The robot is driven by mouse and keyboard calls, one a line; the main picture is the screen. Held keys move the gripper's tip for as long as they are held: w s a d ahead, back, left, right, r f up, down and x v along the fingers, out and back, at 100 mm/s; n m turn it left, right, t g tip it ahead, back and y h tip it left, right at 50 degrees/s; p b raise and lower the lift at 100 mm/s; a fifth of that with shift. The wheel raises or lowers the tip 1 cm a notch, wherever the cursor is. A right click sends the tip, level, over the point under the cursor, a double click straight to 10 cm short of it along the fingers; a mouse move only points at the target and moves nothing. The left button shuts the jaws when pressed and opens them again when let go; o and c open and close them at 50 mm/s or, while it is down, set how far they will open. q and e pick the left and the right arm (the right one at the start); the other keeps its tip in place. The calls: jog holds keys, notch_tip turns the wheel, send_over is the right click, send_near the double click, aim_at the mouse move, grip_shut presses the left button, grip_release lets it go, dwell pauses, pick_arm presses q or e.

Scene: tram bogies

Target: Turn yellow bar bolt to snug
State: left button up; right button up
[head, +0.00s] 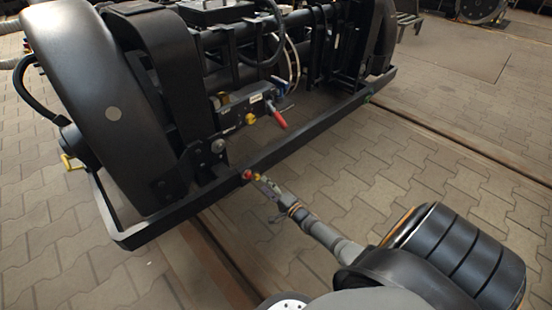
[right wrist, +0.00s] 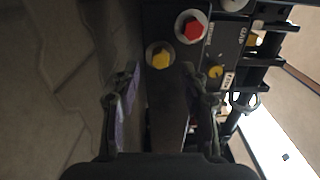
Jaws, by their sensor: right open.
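The yellow bar bolt (right wrist: 159,56) shows in the right wrist view as a yellow hex head on a pale round washer, on the dark bar. A red bolt (right wrist: 192,27) sits beside it, up and to the right; it also shows on the bar in the head view (head: 247,174). My right gripper (right wrist: 161,85) is open, its two fingers apart and nothing between them. The yellow bolt lies just beyond the fingertips, roughly in line with the gap. In the head view my right gripper (head: 267,187) is close to the bar. My left gripper is not in view.
The dark bogie frame (head: 310,130) fills the upper left. A block with labels (head: 245,108) and a red-handled lever (head: 277,117) sits behind the bar. Another yellow knob (right wrist: 215,71) is near the GAP label.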

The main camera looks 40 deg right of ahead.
jog(key=s, duration=0.8)
jog(key=shift+s+d, duration=0.35)
jog(key=shift+s, duration=0.05)
